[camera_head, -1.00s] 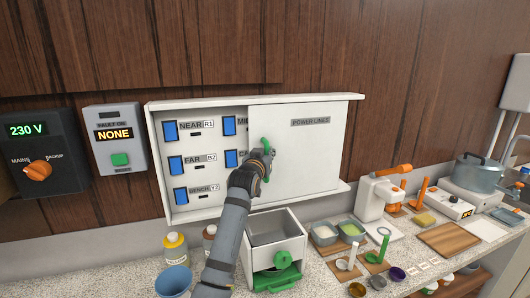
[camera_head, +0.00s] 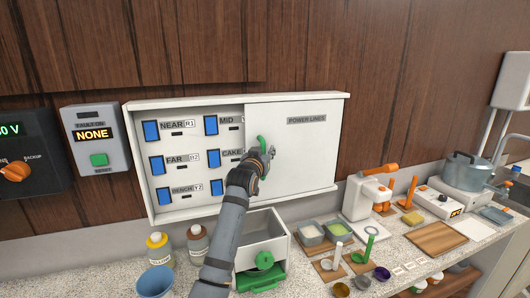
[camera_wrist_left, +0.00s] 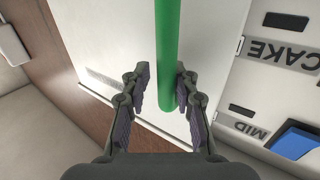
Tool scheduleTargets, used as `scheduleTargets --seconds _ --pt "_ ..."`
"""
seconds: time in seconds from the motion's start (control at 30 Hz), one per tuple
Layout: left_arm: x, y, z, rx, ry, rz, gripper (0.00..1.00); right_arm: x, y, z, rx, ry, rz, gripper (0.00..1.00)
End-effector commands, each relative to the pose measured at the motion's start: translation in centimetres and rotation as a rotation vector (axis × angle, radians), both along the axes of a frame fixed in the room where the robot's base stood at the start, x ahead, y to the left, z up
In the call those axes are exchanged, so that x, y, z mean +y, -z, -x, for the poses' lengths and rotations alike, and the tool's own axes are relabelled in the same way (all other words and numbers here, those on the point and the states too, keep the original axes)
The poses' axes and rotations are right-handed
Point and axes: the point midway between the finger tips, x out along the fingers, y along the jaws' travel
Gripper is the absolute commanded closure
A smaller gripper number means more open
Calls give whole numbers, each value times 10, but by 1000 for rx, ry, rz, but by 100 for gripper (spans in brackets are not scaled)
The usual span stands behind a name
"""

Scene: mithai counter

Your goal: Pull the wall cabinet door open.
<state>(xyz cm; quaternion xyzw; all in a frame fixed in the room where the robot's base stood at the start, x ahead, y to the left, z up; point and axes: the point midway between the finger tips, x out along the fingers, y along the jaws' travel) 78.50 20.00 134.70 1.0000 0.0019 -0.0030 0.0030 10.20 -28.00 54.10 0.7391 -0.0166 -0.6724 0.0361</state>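The wall cabinet (camera_head: 140,190) is a white box with several labelled blue switches on its left part. Its white door (camera_head: 300,165), marked POWER LINES, covers the right part and leaves the left part uncovered. A green upright handle (camera_head: 261,143) is on the door near its left edge. My left gripper (camera_head: 266,157) is at the handle. In the left wrist view the green handle (camera_wrist_left: 166,60) stands between the two open fingers (camera_wrist_left: 163,75). It is close to or touching the right finger, with a gap to the left finger. My right gripper is not in view.
Below the cabinet, the counter holds a white box with a green-knobbed drawer (camera_head: 262,238), a yellow-capped bottle (camera_head: 160,250) and a blue cup (camera_head: 155,283). A fault panel (camera_head: 96,140) is on the wall to the left. A white machine (camera_head: 366,195) stands right.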

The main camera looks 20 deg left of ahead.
Motion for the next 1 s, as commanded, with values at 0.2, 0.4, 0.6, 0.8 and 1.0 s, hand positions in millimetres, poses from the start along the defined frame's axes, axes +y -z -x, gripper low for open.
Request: scheduleTargets --seconds 0.2,0.4,0.6,0.8,1.0 --pt "0 -2 0 -5 -1 -1 74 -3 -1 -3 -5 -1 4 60" --pt "0 -2 12 -5 -1 -1 74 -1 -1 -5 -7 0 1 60" --pt "0 -2 57 -5 0 0 74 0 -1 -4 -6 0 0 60" --pt "0 -1 100 -4 0 2 74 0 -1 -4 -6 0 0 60" --pt "0 -1 119 -2 0 0 74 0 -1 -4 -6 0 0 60"
